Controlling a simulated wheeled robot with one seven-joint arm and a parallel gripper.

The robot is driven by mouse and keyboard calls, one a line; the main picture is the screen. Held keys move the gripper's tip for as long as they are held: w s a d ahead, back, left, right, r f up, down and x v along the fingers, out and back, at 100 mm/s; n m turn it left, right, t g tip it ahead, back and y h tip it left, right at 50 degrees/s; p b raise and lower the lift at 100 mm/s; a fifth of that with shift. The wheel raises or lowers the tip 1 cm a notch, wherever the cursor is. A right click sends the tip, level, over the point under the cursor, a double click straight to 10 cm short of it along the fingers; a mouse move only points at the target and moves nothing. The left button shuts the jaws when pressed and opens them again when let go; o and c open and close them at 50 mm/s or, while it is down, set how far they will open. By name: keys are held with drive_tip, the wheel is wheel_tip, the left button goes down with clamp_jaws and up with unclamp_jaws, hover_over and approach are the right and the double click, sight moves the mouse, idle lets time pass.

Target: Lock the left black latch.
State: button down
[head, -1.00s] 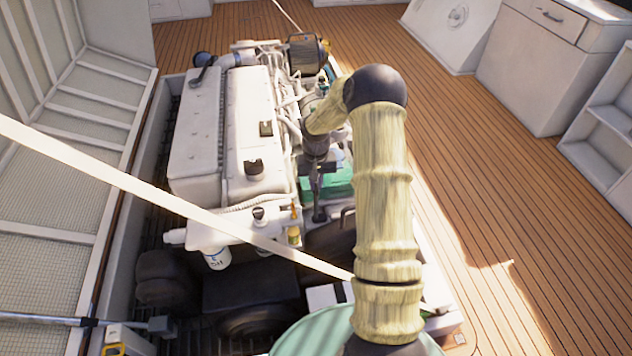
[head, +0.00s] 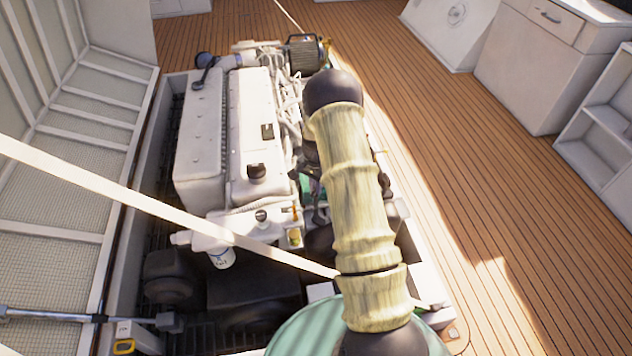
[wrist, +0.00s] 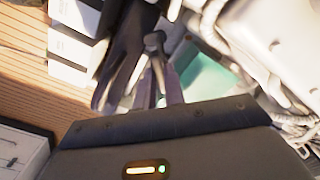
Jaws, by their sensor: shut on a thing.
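In the wrist view, my gripper (wrist: 160,84) has its fingers close together on a thin dark lever with a rounded end, which looks like the black latch (wrist: 153,42). A broad black part stands just left of it. The exact contact is blurred and partly hidden by the fingers. In the head view, my arm covers most of the gripper and the latch beside the engine's right side. I cannot tell from these frames whether the latch is locked.
The white engine (head: 245,150) fills the hatch left of my arm. The raised hatch cover (head: 60,190) leans at the left. A pale strap (head: 150,205) crosses the view in front. The wooden deck (head: 460,190) on the right is clear up to the white cabinets (head: 530,75).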

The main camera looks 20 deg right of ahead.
drive_tip(key=m+p, duration=0.2)
drive_tip(key=m, duration=0.2)
drive_tip(key=shift+r+m, duration=0.15)
drive_tip(key=shift+m, duration=0.15)
drive_tip(key=shift+m+p, duration=1.1)
drive_tip(key=shift+m, duration=0.9)
drive_tip(key=c, duration=1.5)
unclamp_jaws()
wheel_tip(320, 180, up, 17)
drive_tip(key=shift+r+p, duration=0.1)
drive_tip(key=shift+p, duration=1)
